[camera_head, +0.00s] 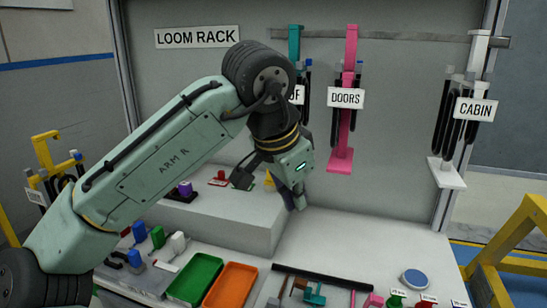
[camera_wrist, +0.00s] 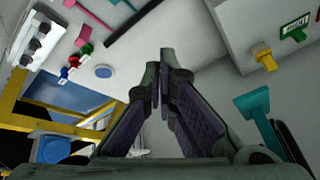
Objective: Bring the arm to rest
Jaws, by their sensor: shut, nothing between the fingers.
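My arm reaches in from the lower left, bent at its upper joint, with my gripper (camera_head: 298,200) pointing down beside the right end of the raised white block (camera_head: 225,222). In the wrist view the two fingers of my gripper (camera_wrist: 164,75) come together at the tips, with nothing between them. The gripper hangs in front of the grey back panel. In the head view its fingertips are small and dark, and I cannot tell how far they are above the worktop.
The loom rack holds a teal hanger (camera_head: 295,45), a pink hanger (camera_head: 345,120) and a white hanger (camera_head: 446,172). A green tray (camera_head: 195,279), an orange tray (camera_head: 231,286) and a round blue-topped disc (camera_head: 415,279) are on the worktop. A yellow frame (camera_head: 515,240) stands at right.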

